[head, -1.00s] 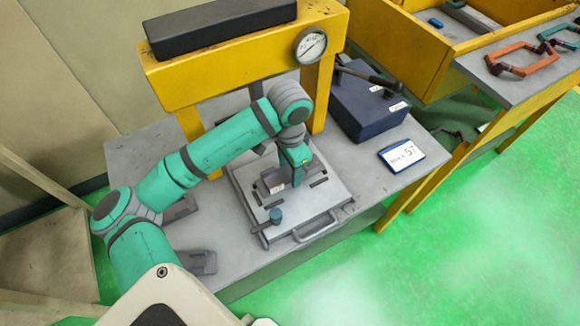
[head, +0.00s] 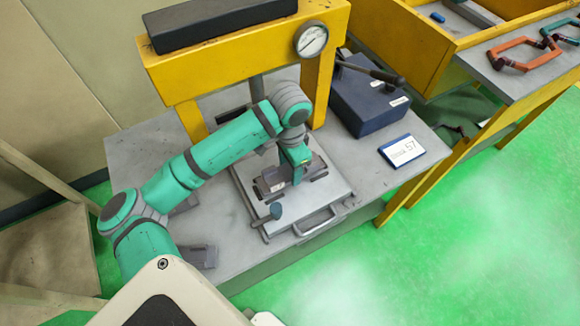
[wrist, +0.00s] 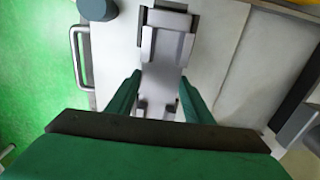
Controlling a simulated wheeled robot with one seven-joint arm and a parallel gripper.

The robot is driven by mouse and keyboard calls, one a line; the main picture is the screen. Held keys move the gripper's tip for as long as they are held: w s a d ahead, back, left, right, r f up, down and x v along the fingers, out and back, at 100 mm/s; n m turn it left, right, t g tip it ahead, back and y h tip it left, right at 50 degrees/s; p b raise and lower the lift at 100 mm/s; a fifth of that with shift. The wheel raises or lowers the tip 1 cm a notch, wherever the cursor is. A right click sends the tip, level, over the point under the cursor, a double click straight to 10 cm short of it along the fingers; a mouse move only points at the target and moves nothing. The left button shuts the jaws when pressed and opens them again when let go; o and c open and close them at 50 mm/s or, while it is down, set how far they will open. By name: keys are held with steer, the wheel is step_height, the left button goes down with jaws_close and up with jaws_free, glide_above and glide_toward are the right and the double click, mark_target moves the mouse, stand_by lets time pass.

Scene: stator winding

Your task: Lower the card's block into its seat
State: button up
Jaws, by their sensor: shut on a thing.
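The card (head: 401,150) lies at the right of the bench, a white face in a blue border; I read 57 on it, the smaller print is too blurred. My gripper (head: 297,172) points down over the light grey plate (head: 318,203) and is shut on a grey block (head: 269,184). In the wrist view the block (wrist: 163,75) runs between the two green fingers (wrist: 159,88) and past them toward the top. I cannot tell whether its underside touches the plate. The seat is hidden beneath the block and gripper.
A yellow press frame (head: 240,65) with a gauge (head: 311,39) stands behind the plate. A dark blue box (head: 366,104) with a lever is to the right. A blue-topped knob (head: 275,211) and a handle (head: 318,222) are at the plate's front.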

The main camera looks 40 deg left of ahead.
mark_target(290, 171)
steer(key=shift+f, duration=0.15)
steer(key=shift+f, duration=0.7)
stand_by(0.3)
steer(key=o, duration=2)
steer(key=shift+w+f, duration=0.1)
steer(key=shift+w, duration=0.05)
steer(key=shift+a, duration=0.1)
steer(key=shift+r, duration=4.55)
